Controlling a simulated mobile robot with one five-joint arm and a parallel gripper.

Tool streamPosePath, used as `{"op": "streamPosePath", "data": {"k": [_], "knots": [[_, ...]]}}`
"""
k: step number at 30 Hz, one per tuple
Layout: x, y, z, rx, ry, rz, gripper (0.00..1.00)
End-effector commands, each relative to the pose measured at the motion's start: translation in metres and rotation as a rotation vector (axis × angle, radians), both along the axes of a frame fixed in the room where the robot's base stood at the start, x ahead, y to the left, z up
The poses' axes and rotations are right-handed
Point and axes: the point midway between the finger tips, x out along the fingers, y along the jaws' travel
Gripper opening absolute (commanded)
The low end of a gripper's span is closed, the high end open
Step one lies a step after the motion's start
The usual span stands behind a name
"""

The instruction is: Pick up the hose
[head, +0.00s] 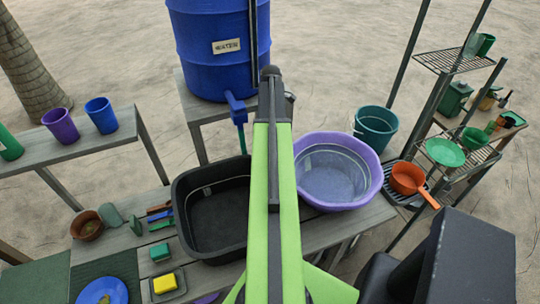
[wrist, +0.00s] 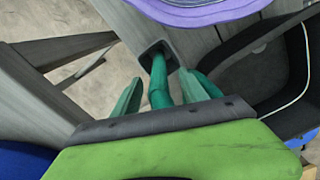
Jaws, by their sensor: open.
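The green hose (wrist: 159,82) stands out in the wrist view, its far end inside a dark square opening in the grey tabletop. In the head view a green length of hose (head: 240,134) hangs below a blue tap, just left of my arm. My gripper (wrist: 160,77) is open, with one teal finger on each side of the hose. The hose lies between the fingers; I cannot tell whether either finger touches it. In the head view my green arm hides the gripper and the lower hose.
A black basin (head: 183,193) stands left of my arm and a purple basin (head: 372,186) right of it. The blue water barrel (head: 205,60) stands behind on a bench. A teal bucket (head: 375,123) and a shelf rack are at right.

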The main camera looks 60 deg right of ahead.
Motion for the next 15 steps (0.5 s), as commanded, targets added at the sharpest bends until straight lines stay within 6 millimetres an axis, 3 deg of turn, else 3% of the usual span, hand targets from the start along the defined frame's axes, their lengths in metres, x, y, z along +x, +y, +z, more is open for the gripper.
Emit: {"op": "streamPosePath", "data": {"k": [9,15], "knots": [[0.004,0.000,-0.049,0.000,0.000,0.000,0.51],[0.004,0.000,-0.051,0.000,0.000,0.000,0.51]]}}
